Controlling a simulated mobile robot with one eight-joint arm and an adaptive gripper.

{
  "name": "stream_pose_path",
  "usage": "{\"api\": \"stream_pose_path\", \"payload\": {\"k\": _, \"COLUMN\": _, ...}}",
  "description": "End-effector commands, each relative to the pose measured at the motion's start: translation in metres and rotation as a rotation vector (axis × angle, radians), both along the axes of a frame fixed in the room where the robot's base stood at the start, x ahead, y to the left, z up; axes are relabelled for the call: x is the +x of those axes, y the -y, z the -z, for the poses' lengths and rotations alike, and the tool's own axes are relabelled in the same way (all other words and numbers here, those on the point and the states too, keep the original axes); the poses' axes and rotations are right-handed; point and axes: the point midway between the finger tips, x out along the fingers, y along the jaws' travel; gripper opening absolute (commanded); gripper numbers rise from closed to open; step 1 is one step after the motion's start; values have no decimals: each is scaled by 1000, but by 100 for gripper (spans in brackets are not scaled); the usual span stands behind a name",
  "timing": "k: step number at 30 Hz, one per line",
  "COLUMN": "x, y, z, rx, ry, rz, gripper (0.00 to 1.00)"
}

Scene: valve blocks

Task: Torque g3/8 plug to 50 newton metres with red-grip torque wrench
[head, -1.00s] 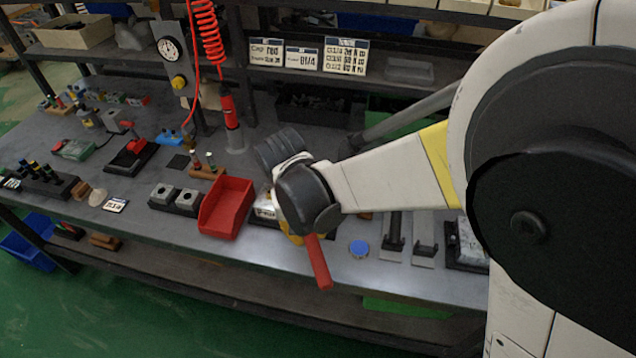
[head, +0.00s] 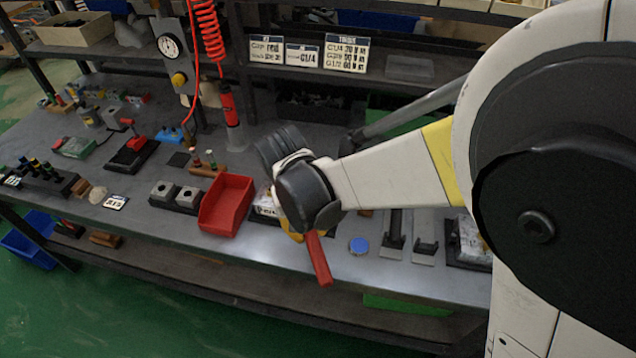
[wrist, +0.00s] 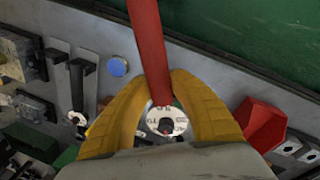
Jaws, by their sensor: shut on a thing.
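The red-grip torque wrench (head: 319,262) is held in my gripper (head: 290,230), its red handle pointing toward the bench's front edge and slanting down in the picture. In the wrist view, the yellow fingers of my gripper (wrist: 164,92) close around the wrench at a round, pale marked dial, with the red handle (wrist: 150,40) running up between them. A silvery block (head: 265,204) shows partly behind my gripper. The wrench's working end and the G3/8 plug are hidden, so I cannot tell whether they touch.
A red bin (head: 226,205) stands close left of my gripper. A blue round cap (head: 358,245) and dark upright fixtures (head: 394,235) are to the right. Sign cards (head: 346,53) stand on the shelf; one lists sizes with torque values. A red coiled hose (head: 205,35) hangs at the back.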

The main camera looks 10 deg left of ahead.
Motion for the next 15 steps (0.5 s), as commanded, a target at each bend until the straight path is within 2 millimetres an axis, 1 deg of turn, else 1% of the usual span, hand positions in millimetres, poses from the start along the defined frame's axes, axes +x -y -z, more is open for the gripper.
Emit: {"api": "stream_pose_path", "payload": {"k": 15, "x": 0, "y": 0, "z": 3, "rx": 0, "ry": 0, "rz": 0, "gripper": 0}}
